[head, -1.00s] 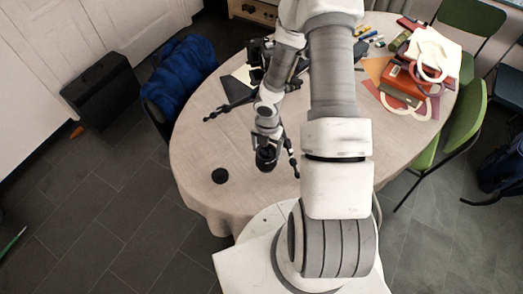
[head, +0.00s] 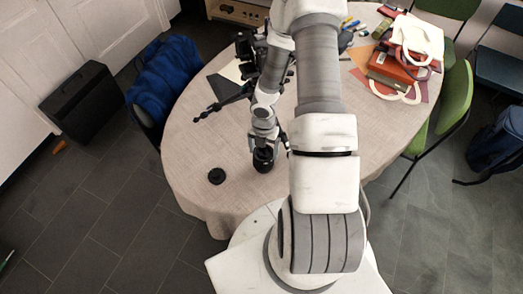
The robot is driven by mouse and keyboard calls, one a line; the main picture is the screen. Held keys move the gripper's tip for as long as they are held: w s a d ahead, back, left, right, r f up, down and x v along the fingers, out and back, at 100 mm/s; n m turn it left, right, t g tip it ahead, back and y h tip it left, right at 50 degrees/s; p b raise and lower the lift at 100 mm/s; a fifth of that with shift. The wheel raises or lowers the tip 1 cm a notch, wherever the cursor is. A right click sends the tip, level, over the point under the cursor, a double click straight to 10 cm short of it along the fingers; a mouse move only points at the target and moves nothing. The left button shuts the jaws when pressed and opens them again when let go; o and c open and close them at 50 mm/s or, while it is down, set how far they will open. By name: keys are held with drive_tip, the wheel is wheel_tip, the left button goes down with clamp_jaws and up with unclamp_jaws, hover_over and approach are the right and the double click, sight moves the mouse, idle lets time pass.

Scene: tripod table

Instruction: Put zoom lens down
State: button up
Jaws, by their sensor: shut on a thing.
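The zoom lens (head: 263,162) is a short black cylinder near the front of the oval table (head: 190,150). My gripper (head: 263,149) points down from above and is shut on the lens's upper part. The lens looks upright. Its base is at or just above the cloth; I cannot tell whether it touches. The fingers are small and partly merge with the dark lens.
A black round disc (head: 216,176) lies left of the lens. A dark tripod (head: 232,100) with spread legs stands behind, partly hidden by my arm. A red and white bag (head: 400,70) and papers lie at the back right. Cloth between disc and lens is clear.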

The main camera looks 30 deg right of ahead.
drive_tip(key=o, duration=1.2)
wheel_tip(320, 180, up, 12)
drive_tip(key=p, duration=0.4)
